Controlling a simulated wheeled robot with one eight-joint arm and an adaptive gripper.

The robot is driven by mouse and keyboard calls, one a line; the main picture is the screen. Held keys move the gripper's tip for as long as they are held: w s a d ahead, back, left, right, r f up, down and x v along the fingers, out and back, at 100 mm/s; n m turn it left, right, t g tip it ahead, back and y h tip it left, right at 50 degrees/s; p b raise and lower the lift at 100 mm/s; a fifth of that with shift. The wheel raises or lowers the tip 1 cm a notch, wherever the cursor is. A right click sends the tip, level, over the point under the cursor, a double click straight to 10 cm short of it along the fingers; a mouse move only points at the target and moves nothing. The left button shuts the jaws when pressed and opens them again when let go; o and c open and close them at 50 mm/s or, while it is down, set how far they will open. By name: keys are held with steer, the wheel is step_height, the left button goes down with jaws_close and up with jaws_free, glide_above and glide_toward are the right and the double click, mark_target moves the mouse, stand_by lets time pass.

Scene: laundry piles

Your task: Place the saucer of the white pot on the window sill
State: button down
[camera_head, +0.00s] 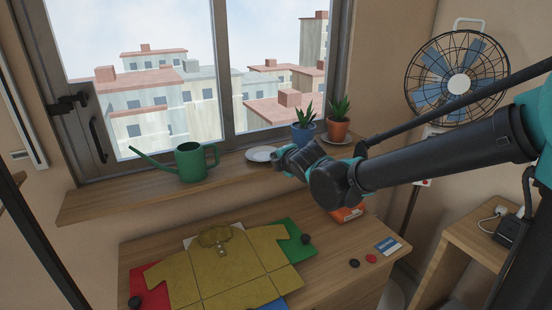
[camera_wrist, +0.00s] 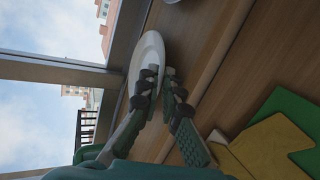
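A white saucer (camera_head: 260,154) shows on or just above the wooden window sill (camera_head: 120,203), right of the green watering can. No white pot is visible. A blue pot (camera_head: 303,135) and a terracotta pot (camera_head: 338,129), both with plants, stand behind my arm.
The green watering can (camera_head: 191,163) stands on the sill to the left. A fan (camera_head: 458,85) is at the right. Sill left of the can is clear.

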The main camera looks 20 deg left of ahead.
steer(key=c, duration=1.6)
jaws_free()
steer(key=shift+c, duration=0.2)
steer(key=v, duration=1.2)
